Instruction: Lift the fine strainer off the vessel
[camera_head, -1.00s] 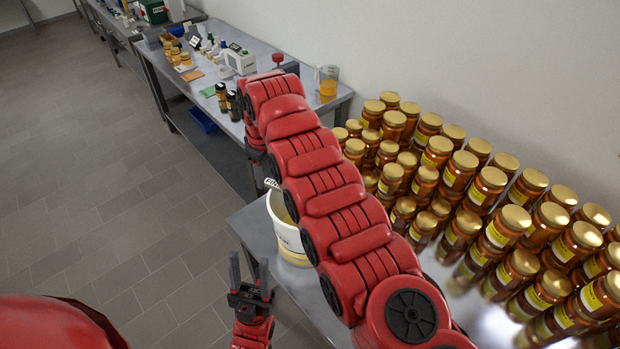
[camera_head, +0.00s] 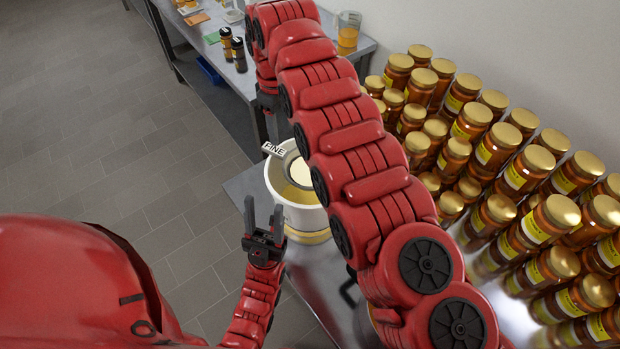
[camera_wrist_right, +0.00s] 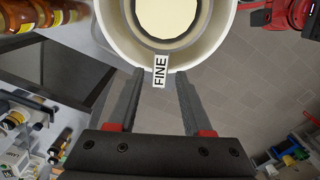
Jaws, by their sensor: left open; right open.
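The vessel is a white bucket (camera_head: 306,217) on the near bench, partly hidden behind my right arm; its rim also shows in the right wrist view (camera_wrist_right: 226,25). The fine strainer (camera_head: 300,172) sits in its mouth, with a grey rim and a pale mesh (camera_wrist_right: 166,14). Its handle tag, marked FINE (camera_head: 273,150), sticks out over the vessel's rim. My right gripper (camera_wrist_right: 162,74) is open, with the tag appearing between its fingertips; I see no finger touching it. My left gripper (camera_head: 263,215) is open and empty, fingers up, beside the vessel's left side in the head view.
Many gold-lidded honey jars (camera_head: 520,170) stand close together right of the vessel. A farther bench (camera_head: 215,50) holds dark bottles (camera_head: 238,52) and a beaker (camera_head: 348,30). Open tiled floor (camera_head: 90,130) lies to the left.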

